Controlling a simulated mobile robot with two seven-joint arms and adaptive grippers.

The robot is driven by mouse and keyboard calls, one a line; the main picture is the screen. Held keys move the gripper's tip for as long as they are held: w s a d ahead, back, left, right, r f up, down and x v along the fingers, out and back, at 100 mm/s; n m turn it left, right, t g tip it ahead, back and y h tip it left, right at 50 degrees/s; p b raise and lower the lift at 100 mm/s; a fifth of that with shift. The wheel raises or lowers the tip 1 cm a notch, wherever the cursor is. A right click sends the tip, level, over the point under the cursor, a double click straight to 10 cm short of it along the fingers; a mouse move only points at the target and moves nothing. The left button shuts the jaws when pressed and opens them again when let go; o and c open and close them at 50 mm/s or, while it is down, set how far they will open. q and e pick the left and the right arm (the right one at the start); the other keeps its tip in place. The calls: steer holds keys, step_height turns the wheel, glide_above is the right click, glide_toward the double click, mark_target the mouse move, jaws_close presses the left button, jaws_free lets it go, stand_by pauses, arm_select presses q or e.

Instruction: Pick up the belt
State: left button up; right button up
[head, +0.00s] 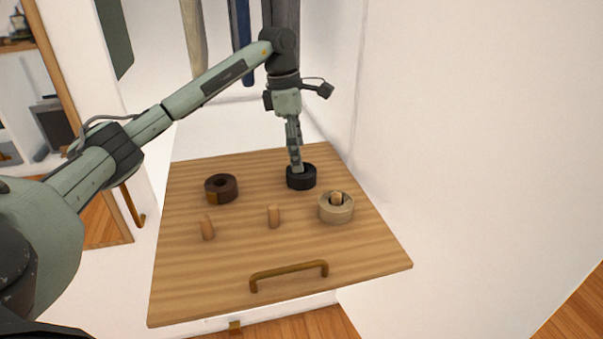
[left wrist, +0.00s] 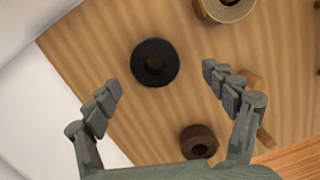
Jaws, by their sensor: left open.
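Three rolled belts lie on a wooden board (head: 200,283). The black belt (head: 301,182) is near the back edge and also shows in the left wrist view (left wrist: 136,66). The dark brown belt (head: 221,194) is to its left and shows in the left wrist view (left wrist: 198,148). The tan belt (head: 334,214) sits around a wooden peg at the right; part of it shows in the left wrist view (left wrist: 226,8). My left gripper (head: 297,168) points down over the black belt, its fingers open and apart on either side in the wrist view (left wrist: 161,77). My right gripper is out of view.
Two bare wooden pegs (head: 207,228) (head: 274,216) stand up from the board. A brass handle (head: 289,272) is on its front part. A white wall (head: 460,140) rises at the right. Clothes (head: 195,38) hang behind the arm.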

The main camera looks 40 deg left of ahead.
mark_target(301, 176)
arm_select(q)
steer(key=shift+w+f, duration=0.1)
steer(key=shift+f, duration=0.7)
steer(key=f, duration=0.4)
steer(key=shift+w, duration=0.4)
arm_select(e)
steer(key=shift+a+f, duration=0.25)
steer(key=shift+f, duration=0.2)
arm_select(q)
steer(key=shift+c, duration=1.1)
steer(key=c, duration=1.1)
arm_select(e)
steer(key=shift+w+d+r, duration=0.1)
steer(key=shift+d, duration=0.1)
arm_select(q)
steer(key=shift+r, duration=0.1)
